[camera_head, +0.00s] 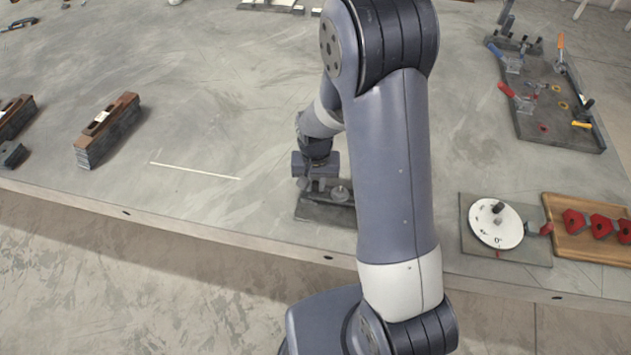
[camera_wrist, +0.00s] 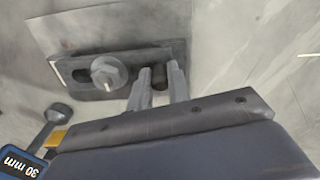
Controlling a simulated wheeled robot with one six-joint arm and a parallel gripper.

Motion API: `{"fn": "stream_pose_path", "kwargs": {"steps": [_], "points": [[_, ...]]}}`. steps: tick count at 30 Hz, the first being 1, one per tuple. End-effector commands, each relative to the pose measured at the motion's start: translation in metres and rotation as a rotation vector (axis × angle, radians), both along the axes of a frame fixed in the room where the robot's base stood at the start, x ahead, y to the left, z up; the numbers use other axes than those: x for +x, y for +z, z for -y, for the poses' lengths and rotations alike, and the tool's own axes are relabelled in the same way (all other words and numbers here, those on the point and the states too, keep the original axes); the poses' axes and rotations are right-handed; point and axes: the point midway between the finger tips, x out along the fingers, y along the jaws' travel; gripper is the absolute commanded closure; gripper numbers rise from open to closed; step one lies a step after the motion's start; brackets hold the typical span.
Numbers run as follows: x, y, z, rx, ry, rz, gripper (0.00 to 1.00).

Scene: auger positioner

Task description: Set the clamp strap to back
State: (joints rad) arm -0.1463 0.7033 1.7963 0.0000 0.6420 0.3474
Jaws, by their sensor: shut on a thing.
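The clamp strap (camera_wrist: 135,62) is a dark grey bar with a long slot at its left part, lying on a dark base plate (camera_wrist: 183,43) in the wrist view. A round grey knob (camera_wrist: 108,73) sits over the slot. My gripper (camera_wrist: 160,76) has its two fingers around a short dark post (camera_wrist: 159,77) near the strap's right end, shut on it. In the head view my gripper (camera_head: 318,184) is low over the base plate (camera_head: 316,212) near the table's front edge. The knob (camera_head: 340,193) shows just right of it. My arm hides part of the fixture there.
A white dial (camera_head: 494,228) and a wooden tray (camera_head: 592,240) with red knobs stand to the right. A dark board of toggle clamps (camera_head: 550,105) lies at the back right. Stacked blocks (camera_head: 108,128) stand at left. A thin white strip (camera_head: 195,171) lies on otherwise clear table left of the fixture.

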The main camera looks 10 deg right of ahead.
Motion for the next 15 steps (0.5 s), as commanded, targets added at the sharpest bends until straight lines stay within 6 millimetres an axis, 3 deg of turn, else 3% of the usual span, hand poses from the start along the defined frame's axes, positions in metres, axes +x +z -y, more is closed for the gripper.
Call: {"fn": "stream_pose_path", "kwargs": {"steps": [4, 15], "points": [[0.0001, 0.0002, -0.0001, 0.0, 0.0, 0.0, 1.0], [0.0009, -0.0001, -0.0015, 0.0, 0.001, 0.001, 1.0]]}}
